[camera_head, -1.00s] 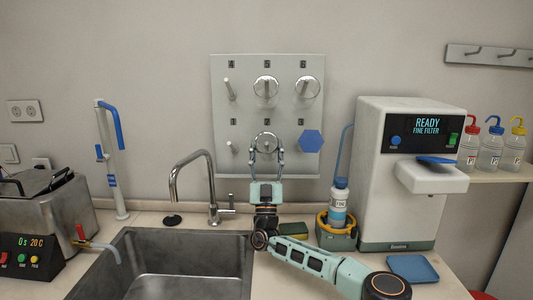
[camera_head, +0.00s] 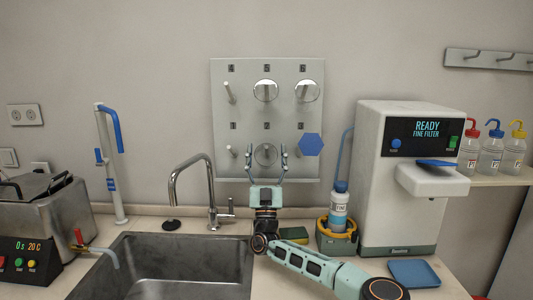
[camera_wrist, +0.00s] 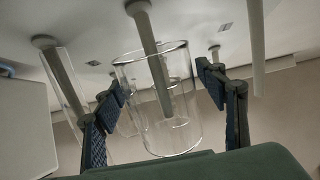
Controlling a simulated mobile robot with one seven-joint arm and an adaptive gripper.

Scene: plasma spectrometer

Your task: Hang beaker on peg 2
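A clear glass beaker (camera_head: 265,155) is at the bottom middle of the grey peg board (camera_head: 246,108), below the middle label of the lower row. In the wrist view the beaker (camera_wrist: 155,130) has a grey peg (camera_wrist: 146,32) running inside it, and it hangs tilted on that peg. The lower-row labels are too small to read. My gripper (camera_head: 268,153) is open, one finger on each side of the beaker. In the wrist view its fingers (camera_wrist: 163,78) stand apart from the glass, with small gaps at both sides.
Beakers hang on the upper middle peg (camera_head: 265,90) and upper right peg (camera_head: 306,89). The upper left peg (camera_head: 230,91) is bare. A blue hexagon (camera_head: 311,144) sits close to my gripper's right. A faucet (camera_head: 190,180) stands to the left; a water dispenser (camera_head: 410,170) stands to the right.

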